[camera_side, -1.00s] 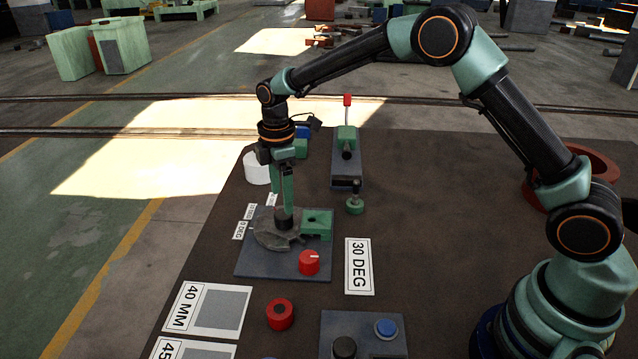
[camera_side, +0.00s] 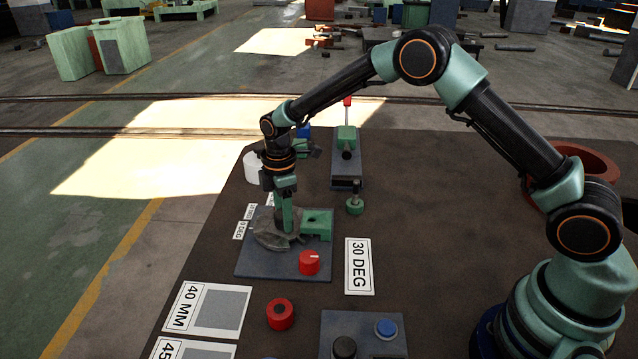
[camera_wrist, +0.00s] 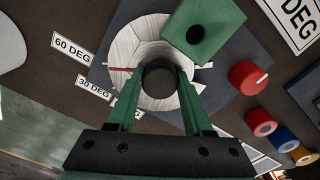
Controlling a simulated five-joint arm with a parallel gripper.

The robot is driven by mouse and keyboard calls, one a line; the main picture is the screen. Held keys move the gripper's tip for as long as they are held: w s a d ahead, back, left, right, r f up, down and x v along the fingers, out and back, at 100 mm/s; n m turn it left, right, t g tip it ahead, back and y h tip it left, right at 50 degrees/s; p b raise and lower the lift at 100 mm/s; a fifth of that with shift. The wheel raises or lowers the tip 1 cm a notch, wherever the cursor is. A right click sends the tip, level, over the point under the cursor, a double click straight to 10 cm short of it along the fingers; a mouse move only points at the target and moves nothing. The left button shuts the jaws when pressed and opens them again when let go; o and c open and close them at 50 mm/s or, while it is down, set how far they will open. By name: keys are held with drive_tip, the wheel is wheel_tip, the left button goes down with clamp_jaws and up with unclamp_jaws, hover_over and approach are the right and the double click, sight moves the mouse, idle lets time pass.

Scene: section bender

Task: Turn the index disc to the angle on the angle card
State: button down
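The grey index disc (camera_side: 268,238) sits on a dark plate, and the wrist view shows its pale top (camera_wrist: 150,32) around a dark central post (camera_wrist: 160,78). A red mark (camera_wrist: 120,69) is at the disc's left edge, between the 60 DEG label (camera_wrist: 75,47) and the 30 DEG label (camera_wrist: 94,88). The angle card (camera_side: 358,266) reads 30 DEG and lies right of the plate. My gripper (camera_side: 287,230) is down at the disc; in the wrist view its green fingers (camera_wrist: 160,80) stand apart on either side of the post. Firm contact is not visible.
A green block (camera_side: 318,224) stands close beside the disc, right of my gripper. A red knob (camera_side: 309,262) is at the plate's front. A lever device (camera_side: 346,150) stands behind, with a small green knob (camera_side: 355,204) near it. The table's right middle is clear.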

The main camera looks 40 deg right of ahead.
drive_tip(key=shift+n, duration=2.9)
drive_tip(key=shift+c, duration=1.5)
unclamp_jaws()
